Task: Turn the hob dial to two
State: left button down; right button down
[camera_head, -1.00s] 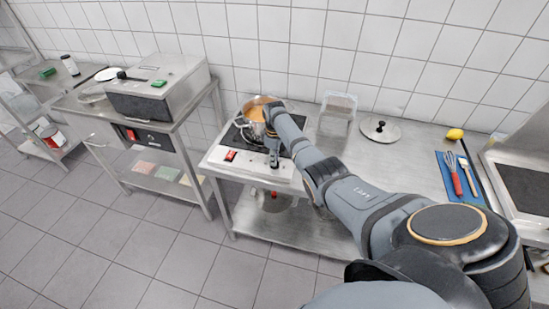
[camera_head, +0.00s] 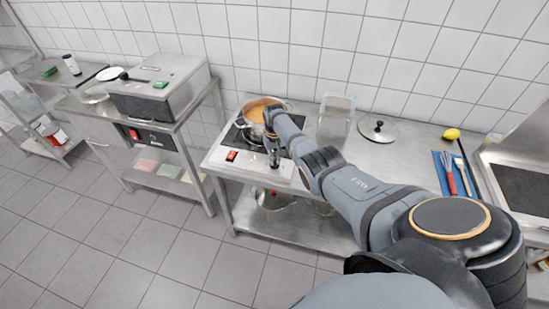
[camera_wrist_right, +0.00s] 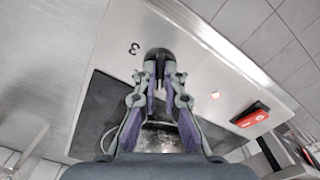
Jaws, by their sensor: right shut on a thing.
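The hob (camera_head: 222,160) is a steel unit on the bench with a black cooking plate and a pot on it. Its dark dial (camera_wrist_right: 157,54) is on the front panel, between the fingertips of my right gripper (camera_wrist_right: 158,76), which is shut on it. A printed "3" shows beside the dial in the wrist view; the other markings are hidden or unreadable. In the head view my right gripper (camera_head: 274,156) reaches down to the panel and largely covers the dial. My left gripper is not in view.
A pot (camera_head: 258,108) of orange food stands on the hob close behind my right wrist. A red switch (camera_head: 232,155) is left of the dial, and a small light (camera_wrist_right: 215,94) glows. A clear container (camera_head: 336,113) and a lid (camera_head: 378,130) are to the right.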

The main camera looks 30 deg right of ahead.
jog(key=m, duration=0.6)
jog(key=shift+p, duration=0.4)
jog(key=m, duration=0.5)
jog(key=shift+m, duration=0.4)
jog(key=c, duration=1.5)
grip_release()
jog(key=shift+o, duration=0.2)
notch_tip(320, 180, up, 12)
